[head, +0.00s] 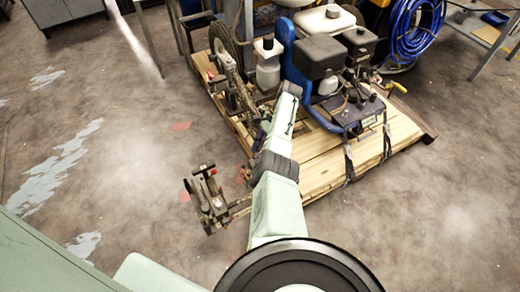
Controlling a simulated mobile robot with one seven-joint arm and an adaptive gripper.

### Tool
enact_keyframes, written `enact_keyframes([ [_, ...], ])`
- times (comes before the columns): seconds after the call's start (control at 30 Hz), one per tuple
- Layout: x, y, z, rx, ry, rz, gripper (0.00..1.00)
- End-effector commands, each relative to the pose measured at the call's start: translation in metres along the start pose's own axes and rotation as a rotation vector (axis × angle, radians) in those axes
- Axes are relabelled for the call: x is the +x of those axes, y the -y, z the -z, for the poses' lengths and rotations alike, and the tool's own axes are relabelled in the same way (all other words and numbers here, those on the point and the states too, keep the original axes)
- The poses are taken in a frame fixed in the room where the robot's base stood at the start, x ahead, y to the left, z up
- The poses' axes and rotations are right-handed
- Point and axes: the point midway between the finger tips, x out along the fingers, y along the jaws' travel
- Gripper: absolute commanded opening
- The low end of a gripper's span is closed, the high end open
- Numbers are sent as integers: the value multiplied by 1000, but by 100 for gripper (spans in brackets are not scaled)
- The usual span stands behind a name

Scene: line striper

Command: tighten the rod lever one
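The line striper stands on a wooden pallet (318,168), with its blue frame (296,62) and black engine part (318,56) at the upper middle. A small wheeled assembly (210,198) with a red-tipped part sticks out at the pallet's lower left. Rods and brackets (236,92) with a red piece run along the striper's left side. I cannot tell which part is rod lever one. My pale green arm reaches up from the bottom over the pallet's left part.
A coiled blue hose (412,30) hangs at the upper right. Black straps (387,135) run over the pallet's right edge. A grey cabinet (62,10) stands at the upper left. The concrete floor is clear at left and lower right.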

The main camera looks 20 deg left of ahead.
Motion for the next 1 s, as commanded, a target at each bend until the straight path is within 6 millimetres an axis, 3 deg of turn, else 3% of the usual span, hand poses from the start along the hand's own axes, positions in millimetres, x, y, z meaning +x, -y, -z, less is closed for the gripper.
enact_keyframes([
  [0.37, -2, 0, 0, 0, 0, 1, 38],
  [0.8, -65, 0, 0, 0, 1, 1, 38],
  [1.0, -75, 0, 0, 0, 1, -1, 38],
])
